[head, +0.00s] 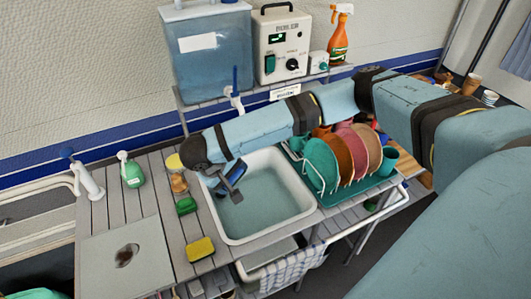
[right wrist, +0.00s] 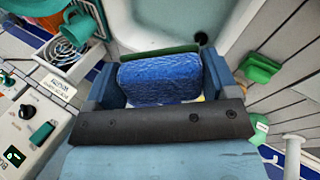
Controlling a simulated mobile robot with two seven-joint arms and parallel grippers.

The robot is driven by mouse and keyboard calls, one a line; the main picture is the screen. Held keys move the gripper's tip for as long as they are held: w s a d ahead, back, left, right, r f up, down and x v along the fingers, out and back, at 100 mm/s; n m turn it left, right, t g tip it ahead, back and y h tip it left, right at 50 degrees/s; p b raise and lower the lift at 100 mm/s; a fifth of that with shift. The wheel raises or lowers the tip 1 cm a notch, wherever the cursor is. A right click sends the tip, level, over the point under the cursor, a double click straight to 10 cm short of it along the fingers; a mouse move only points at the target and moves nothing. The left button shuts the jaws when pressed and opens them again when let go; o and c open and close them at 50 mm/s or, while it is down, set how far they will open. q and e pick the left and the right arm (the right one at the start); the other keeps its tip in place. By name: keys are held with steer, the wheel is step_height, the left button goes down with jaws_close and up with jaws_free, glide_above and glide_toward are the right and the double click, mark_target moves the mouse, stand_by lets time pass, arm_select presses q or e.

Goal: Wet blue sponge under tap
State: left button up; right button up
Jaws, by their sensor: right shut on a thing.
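My right gripper (head: 232,190) is shut on the blue sponge (head: 235,175) over the left part of the white sink (head: 305,218). In the right wrist view the sponge (right wrist: 160,80) sits between the two fingers, with a green strip along its far edge. The gripper points down toward the basin. A white tap with a blue lever (head: 236,90) stands behind the sink, below the blue water tank (head: 212,60). My arm hides the space between this tap and the basin. I see no water stream. My left gripper is out of view.
Right of the sink a teal rack (head: 350,192) holds several plates. Left are a green sponge (head: 187,206), a yellow sponge (head: 200,249), a jar (head: 179,182), a green bottle (head: 131,172) and another white tap (head: 90,180). A control box (head: 282,45) stands behind.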

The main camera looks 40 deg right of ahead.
steer(key=s+d+f+p, duration=0.1)
steer(key=s+d+f, duration=0.25)
steer(key=f, duration=0.35)
steer(key=s+d+f, duration=0.2)
steer(key=d+f, duration=0.2)
steer(key=f, duration=0.2)
steer(key=w+d+f+b, duration=0.1)
steer(key=w+d+b, duration=0.1)
steer(key=w+b, duration=0.3)
steer(key=w+d+f+b, duration=0.2)
steer(key=w+b, duration=0.3)
steer(key=w, duration=0.3)
steer(key=shift+w+f, duration=0.3)
steer(key=shift+w, duration=0.05)
